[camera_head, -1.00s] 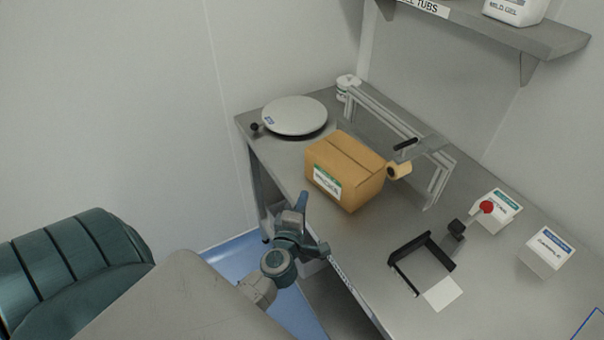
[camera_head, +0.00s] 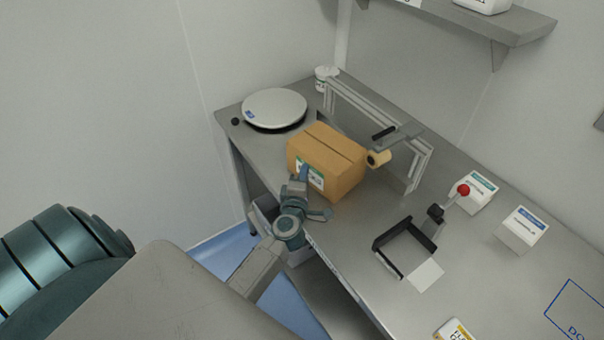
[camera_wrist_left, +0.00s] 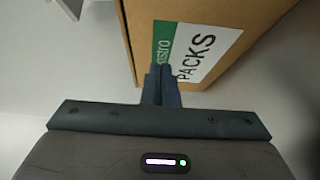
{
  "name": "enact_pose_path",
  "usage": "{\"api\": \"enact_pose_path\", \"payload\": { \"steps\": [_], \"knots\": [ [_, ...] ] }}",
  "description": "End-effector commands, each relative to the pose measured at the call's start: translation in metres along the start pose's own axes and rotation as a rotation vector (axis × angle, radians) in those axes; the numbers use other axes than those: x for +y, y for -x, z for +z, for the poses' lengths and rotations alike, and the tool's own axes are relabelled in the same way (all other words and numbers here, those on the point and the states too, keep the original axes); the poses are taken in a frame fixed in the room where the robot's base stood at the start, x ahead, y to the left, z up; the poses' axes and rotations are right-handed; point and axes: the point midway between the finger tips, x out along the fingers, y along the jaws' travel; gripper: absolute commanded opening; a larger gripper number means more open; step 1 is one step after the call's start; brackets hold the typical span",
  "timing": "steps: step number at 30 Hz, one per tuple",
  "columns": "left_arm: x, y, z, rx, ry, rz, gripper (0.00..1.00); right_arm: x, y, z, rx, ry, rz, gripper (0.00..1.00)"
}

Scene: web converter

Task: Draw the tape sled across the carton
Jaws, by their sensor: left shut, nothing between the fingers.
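The brown carton (camera_head: 328,155) sits closed on the steel bench, its green and white label facing me. The tape sled, with a black handle (camera_head: 384,133) and a tan tape roll (camera_head: 379,158), is on the rail frame (camera_head: 372,112) at the carton's right end. My left gripper (camera_head: 302,174) is in front of the carton's label side. In the left wrist view, its fingers (camera_wrist_left: 161,85) are together and empty, pointing at the carton (camera_wrist_left: 215,22) and overlapping its label (camera_wrist_left: 190,50). I cannot tell whether they touch it. My right gripper is out of view.
A shelf (camera_head: 490,30) hangs above the back.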

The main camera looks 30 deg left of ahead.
Motion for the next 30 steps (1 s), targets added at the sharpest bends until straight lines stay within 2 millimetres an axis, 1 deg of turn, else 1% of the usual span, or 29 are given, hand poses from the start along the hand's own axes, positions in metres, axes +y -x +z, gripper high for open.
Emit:
{"api": "enact_pose_path", "payload": {
  "steps": [3, 7, 9, 12, 23, 30],
  "knots": [
    [0.004, -0.014, 0.014, 0.001, 0.003, 0.002, 0.0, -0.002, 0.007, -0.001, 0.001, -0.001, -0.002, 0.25],
    [0.003, -0.033, 0.032, 0.001, 0.003, 0.001, 0.0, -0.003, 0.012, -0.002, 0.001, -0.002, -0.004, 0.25],
    [0.002, -0.04, 0.04, 0.0, 0.003, 0.0, 0.0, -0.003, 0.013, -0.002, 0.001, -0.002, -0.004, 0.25],
    [0.001, -0.045, 0.046, 0.0, 0.003, 0.0, 0.0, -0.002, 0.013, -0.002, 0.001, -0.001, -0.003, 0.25],
    [0.001, -0.047, 0.048, -0.002, 0.002, 0.0, 0.0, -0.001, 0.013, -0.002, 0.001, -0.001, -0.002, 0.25],
    [0.002, -0.045, 0.049, -0.003, 0.001, 0.0, 0.0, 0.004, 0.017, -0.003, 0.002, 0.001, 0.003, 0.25]
  ]
}}
